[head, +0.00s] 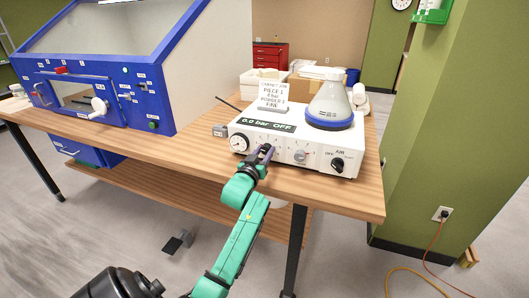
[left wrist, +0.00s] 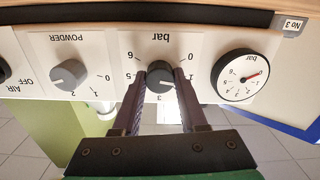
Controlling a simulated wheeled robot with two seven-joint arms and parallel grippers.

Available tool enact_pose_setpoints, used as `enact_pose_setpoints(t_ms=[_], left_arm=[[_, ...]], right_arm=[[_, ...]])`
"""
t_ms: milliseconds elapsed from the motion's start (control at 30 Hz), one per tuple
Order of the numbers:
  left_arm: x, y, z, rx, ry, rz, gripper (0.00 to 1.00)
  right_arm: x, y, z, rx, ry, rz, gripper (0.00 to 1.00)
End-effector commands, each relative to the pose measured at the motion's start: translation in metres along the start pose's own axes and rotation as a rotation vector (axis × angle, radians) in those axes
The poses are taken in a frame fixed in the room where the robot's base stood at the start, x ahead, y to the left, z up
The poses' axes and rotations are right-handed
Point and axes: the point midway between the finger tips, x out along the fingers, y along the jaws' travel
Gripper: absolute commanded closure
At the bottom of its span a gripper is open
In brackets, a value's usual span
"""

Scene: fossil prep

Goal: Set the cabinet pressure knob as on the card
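The cabinet pressure knob (left wrist: 160,79) is a black round knob on a white panel, under the word "bar". The wrist view shows the panel upside down. The knob's pale mark appears to point toward the 3. My left gripper (head: 264,152) is at the front of the white air unit (head: 318,158). In the wrist view the left gripper's fingertips (left wrist: 160,82) lie along both sides of the knob, apparently touching it. The card (head: 272,95) stands on the unit; its small text mentions bar and powder. The display (head: 269,125) ends in "bar OFF". My right gripper is out of view.
A round gauge (left wrist: 240,76) and a grey powder knob (left wrist: 70,75) flank the pressure knob. A black air knob (head: 337,164) is at the unit's right end. A flask (head: 330,103) stands on top. A blue cabinet (head: 185,75) stands left on the wooden table (head: 190,150).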

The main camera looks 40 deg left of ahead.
Motion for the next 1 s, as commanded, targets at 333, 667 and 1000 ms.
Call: enact_pose_setpoints(t_ms=[333, 667, 1000], left_arm=[[-0.0002, 0.0001, 0.0005, 0.034, -0.002, 0.0, 1.0], [-0.0002, -0.0002, 0.0012, 0.225, -0.004, -0.001, 1.0], [0.0, 0.0, 0.0016, 0.542, -0.004, 0.0, 1.0]], right_arm=[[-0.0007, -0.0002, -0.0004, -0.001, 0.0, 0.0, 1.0], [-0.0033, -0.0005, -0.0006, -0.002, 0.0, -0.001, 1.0], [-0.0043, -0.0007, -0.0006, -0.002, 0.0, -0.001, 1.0]])
